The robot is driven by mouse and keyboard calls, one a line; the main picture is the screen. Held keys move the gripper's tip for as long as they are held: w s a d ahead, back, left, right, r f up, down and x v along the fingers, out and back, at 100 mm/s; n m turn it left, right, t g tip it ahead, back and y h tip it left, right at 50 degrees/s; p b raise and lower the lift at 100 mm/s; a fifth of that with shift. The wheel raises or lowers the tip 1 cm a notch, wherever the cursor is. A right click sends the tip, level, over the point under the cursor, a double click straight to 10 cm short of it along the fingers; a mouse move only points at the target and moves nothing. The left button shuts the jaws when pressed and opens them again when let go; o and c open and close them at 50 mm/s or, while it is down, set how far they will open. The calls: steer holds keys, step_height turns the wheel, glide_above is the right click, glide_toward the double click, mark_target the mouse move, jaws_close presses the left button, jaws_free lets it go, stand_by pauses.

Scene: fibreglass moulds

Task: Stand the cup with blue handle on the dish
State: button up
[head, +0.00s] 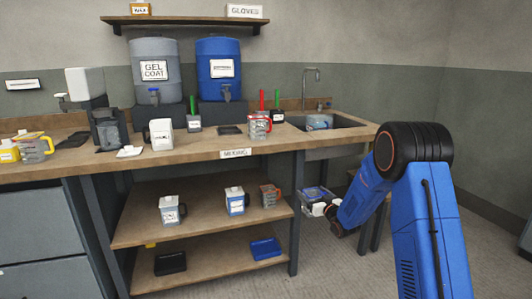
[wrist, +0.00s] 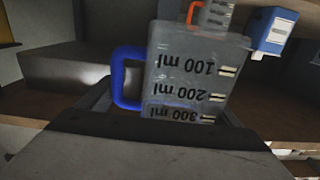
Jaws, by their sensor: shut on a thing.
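The cup with blue handle (wrist: 190,75) is a grey, see-through measuring cup, close up in the wrist view. Its printed marks read upside down there, and its blue handle is on the left. My gripper (wrist: 165,122) is shut on it; the grip itself is partly hidden. In the head view my gripper (head: 330,212) is right of the bench shelves, and the cup cannot be made out clearly.
The upper shelf holds white-and-blue containers (head: 236,201) and an orange-handled cup (head: 270,195). The worktop (head: 200,150) carries a red-handled cup (head: 259,126), a yellow-handled cup (head: 35,148) and a dark flat piece (head: 230,130). A bench leg (head: 296,215) stands left of my gripper.

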steer(key=s+d+f+m+h, duration=0.1)
steer(key=s+d+f+h, duration=0.2)
steer(key=f, duration=0.7)
steer(key=s+d+f+m+t+h, duration=0.15)
steer(key=s+f, duration=0.25)
steer(key=f, duration=0.5)
steer(key=s+d+f+m+g+h, duration=0.1)
steer(key=s+d+f, duration=0.25)
steer(key=f, duration=0.65)
steer(key=s+r, duration=0.3)
steer(key=s, duration=0.4)
steer(key=shift+s, duration=0.15)
steer(key=shift+a+t, duration=0.15)
steer(key=shift+t, duration=0.1)
